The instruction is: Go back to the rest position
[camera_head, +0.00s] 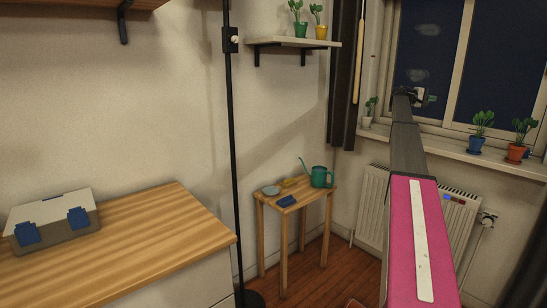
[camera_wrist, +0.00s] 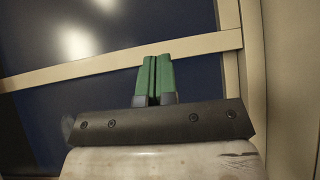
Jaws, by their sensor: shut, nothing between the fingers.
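My gripper (camera_wrist: 157,62) has two green fingers, pressed together with nothing between them in the wrist view. It points at the dark window pane and the cream window frame. In the head view my gripper (camera_head: 431,98) is small and far off, at the end of my outstretched arm in front of the window. The pink and grey links of my arm reach up from the bottom right. No rest position is marked in either view.
Potted plants (camera_head: 482,131) stand on the windowsill (camera_head: 455,149) below the gripper, above a radiator (camera_head: 372,205). A small wooden table (camera_head: 299,205) holds a teal watering can (camera_head: 319,177). A toolbox (camera_head: 53,219) sits on the wooden counter (camera_head: 150,235). A black pole (camera_head: 234,150) stands between them.

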